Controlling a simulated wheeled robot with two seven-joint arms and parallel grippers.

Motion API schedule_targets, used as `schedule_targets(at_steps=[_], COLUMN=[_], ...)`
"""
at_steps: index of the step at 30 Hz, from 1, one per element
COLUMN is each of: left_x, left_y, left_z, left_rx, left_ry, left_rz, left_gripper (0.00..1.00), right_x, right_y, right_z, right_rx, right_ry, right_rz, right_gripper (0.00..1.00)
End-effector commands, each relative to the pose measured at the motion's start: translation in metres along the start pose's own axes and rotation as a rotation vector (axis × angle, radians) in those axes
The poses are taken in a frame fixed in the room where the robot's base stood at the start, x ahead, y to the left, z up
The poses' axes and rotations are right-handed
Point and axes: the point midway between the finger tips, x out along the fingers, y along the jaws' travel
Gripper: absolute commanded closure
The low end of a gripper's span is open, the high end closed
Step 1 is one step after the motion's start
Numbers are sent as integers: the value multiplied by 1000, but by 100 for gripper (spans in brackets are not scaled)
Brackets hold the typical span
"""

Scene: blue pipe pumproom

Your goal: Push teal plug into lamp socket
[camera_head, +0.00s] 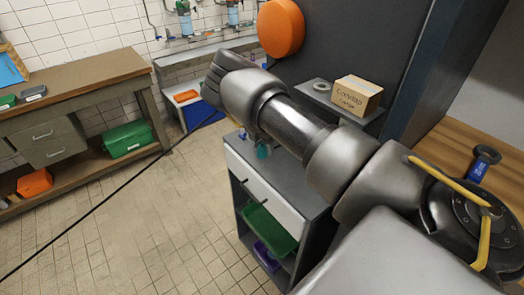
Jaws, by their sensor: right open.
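My right arm reaches from the lower right across the picture, over the grey cabinet. My right gripper (212,88) is at its far end, small and seen from behind; its fingertips are hard to make out. It is open. A small teal thing (263,151) shows just under my forearm, above the cabinet top; it may be the teal plug, but most of it is hidden. I cannot make out the lamp socket. A thin black cable (100,209) runs from the lower left up to near the gripper. My left gripper is not in view.
The grey cabinet (233,175) holds a green bin (268,226) and a purple bin (268,258). A cardboard box (357,96) stands behind my arm. A wooden workbench (80,80) is at left, a blue-handled tool (481,165) at right. The tiled floor between is clear except for the cable.

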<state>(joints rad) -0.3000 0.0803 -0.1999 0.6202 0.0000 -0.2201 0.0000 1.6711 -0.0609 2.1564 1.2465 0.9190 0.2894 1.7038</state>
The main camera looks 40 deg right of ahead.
Motion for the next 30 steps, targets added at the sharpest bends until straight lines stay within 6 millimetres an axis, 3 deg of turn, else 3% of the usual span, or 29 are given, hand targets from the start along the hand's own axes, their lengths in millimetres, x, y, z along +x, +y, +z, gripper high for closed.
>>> schedule_targets(at_steps=[2,12,23,30], left_x=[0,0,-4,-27], left_y=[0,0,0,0], left_z=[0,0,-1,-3], left_rx=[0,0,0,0], left_ry=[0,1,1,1], left_rz=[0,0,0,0], left_gripper=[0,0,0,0], right_x=[0,0,-8,-44], right_y=[0,0,0,0], right_z=[0,0,1,0], right_rx=[0,0,-1,-3], right_ry=[0,0,0,-1], right_rz=[0,0,0,1], right_gripper=[43,86,86,86])
